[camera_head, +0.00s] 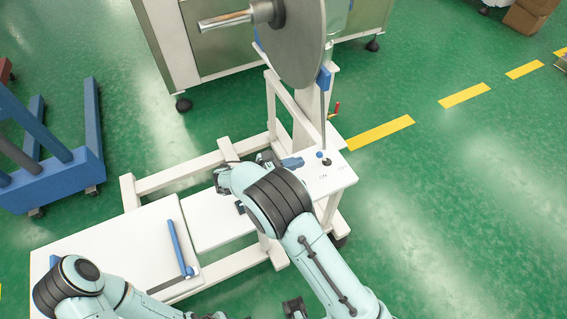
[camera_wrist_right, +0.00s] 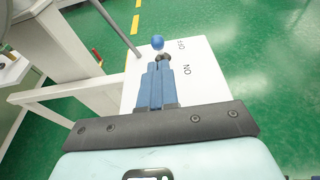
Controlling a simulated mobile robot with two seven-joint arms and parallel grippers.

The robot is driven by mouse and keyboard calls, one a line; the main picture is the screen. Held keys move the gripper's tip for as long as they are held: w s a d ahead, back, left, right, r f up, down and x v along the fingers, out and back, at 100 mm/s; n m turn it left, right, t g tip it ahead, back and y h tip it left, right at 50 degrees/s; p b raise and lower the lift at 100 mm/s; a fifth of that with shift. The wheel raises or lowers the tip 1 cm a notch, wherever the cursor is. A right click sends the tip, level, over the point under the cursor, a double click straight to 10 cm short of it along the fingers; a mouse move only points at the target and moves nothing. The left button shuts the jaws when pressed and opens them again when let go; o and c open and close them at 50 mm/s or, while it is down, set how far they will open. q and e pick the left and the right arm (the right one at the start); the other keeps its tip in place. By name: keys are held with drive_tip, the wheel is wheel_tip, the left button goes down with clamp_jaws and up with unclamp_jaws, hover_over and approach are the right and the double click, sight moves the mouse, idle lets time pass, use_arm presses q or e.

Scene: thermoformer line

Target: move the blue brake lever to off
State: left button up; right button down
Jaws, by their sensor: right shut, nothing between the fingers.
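The blue brake lever is a small blue knob (camera_head: 320,154) on a short stem with a dark base, on top of a white panel (camera_head: 340,180). Its knob also shows in the right wrist view (camera_wrist_right: 157,42), just beyond the fingertips. ON and OFF labels are printed beside the lever. I cannot tell which label it points to. My right gripper (camera_head: 300,161) is shut and empty, its blue fingers (camera_wrist_right: 158,68) pointing at the lever. In the head view a small gap separates fingertips and knob. My left gripper is not clearly visible; its arm is at lower left.
A large grey disc (camera_head: 297,40) on a white frame rises behind the panel. A thin rod comes down near the lever. A white table (camera_head: 100,240) with a long blue bar (camera_head: 174,248) stands at lower left. Green floor right of the panel is clear.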

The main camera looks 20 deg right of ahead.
sight(323, 158)
drive_tip(key=shift+x, duration=2)
drive_tip(key=shift+w+a, duration=0.1)
drive_tip(key=shift+a, duration=0.05)
